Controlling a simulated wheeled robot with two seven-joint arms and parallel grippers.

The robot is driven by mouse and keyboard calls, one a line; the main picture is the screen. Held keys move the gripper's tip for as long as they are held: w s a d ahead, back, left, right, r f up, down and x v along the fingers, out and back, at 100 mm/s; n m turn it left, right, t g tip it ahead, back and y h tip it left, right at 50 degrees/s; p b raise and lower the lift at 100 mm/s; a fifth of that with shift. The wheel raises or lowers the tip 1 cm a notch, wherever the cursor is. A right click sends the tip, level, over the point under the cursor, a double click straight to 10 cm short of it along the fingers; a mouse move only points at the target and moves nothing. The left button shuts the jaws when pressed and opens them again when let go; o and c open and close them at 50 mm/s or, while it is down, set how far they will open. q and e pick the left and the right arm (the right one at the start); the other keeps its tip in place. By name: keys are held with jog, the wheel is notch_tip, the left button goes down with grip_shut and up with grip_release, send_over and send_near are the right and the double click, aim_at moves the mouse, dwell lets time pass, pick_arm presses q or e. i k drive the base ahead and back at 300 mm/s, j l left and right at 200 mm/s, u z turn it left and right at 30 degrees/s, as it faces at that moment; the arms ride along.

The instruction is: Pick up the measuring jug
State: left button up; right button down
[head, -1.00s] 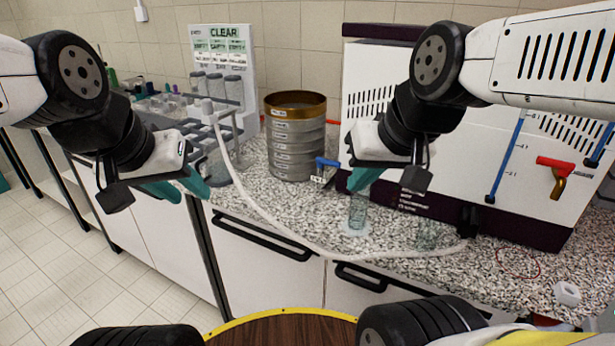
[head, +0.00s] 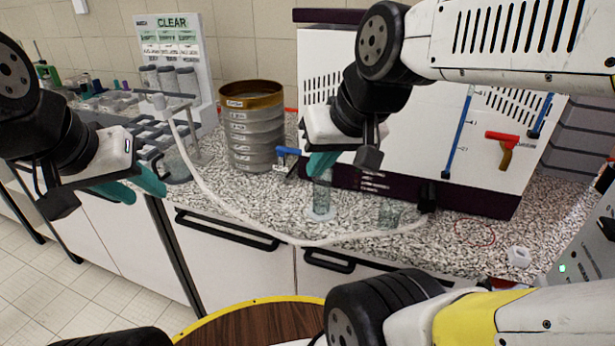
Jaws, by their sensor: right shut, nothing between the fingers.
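Two clear glass vessels stand on the speckled worktop. The taller one (head: 321,197) is upright on a pale round spot, and the lower one (head: 389,213) is to its right. I cannot tell for sure which is the measuring jug. My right gripper (head: 322,166) is shut and empty, its teal fingertips at the taller vessel's top in the picture. Whether they touch it is unclear. My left gripper (head: 142,190) is open and empty, in front of the counter edge at the left, well away from both vessels.
A sieve stack (head: 253,130) stands behind, left of the vessels. A white machine (head: 420,140) with a dark base is close behind them. A pale hose (head: 225,205) crosses the worktop in front. A small white nut-like part (head: 518,256) lies at the right.

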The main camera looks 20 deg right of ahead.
aim_at(176, 170)
jog(key=i+j+z, duration=0.1)
jog(key=j+z, duration=0.25)
jog(key=j, duration=0.35)
jog(key=j+z, duration=0.35)
jog(key=j, duration=0.4)
jog(key=j+z, duration=0.35)
jog(key=j, duration=0.4)
